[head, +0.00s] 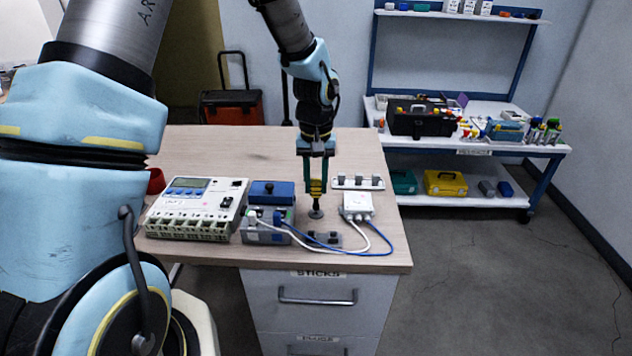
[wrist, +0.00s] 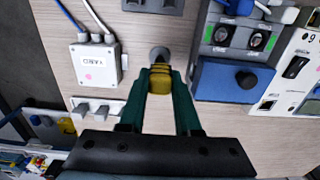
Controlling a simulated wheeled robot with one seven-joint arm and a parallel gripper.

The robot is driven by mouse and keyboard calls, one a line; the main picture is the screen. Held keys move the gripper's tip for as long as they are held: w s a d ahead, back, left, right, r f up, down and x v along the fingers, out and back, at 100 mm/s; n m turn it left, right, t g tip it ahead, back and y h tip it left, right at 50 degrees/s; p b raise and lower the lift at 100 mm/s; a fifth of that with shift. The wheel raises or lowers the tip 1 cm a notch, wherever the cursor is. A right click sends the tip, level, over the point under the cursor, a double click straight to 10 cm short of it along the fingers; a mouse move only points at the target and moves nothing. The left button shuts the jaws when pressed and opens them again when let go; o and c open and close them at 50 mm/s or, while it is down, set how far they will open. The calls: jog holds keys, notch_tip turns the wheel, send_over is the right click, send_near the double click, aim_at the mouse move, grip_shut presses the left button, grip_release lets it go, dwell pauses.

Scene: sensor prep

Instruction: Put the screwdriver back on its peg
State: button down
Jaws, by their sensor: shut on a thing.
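The screwdriver has a yellow handle with dark bands (head: 316,187), and the handle also shows in the wrist view (wrist: 159,80). My gripper (head: 317,180) points down with its two green fingers shut on this handle; the fingers show in the wrist view (wrist: 159,85) too. The screwdriver hangs about upright, its dark lower part above a small round grey piece (head: 316,214) at the table top. That grey piece also shows beyond the handle in the wrist view (wrist: 158,53). I cannot tell whether the screwdriver touches it, or which part is the peg.
A white strip with grey blocks (head: 358,182) and a white box (head: 357,204) with cables lie at right. A blue-topped grey unit (head: 268,228) and a white device (head: 195,207) stand at left. A grey block (head: 325,240) lies in front. The table's back (head: 225,155) is clear.

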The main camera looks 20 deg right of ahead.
jog(key=shift+f+b, duration=0.35)
jog(key=shift+f, duration=0.45)
dwell(2.5)
jog(key=shift+c, duration=1.8)
grip_release()
jog(key=shift+r, duration=0.1)
jog(key=shift+r+p, duration=2.7)
jog(key=shift+r, duration=0.8)
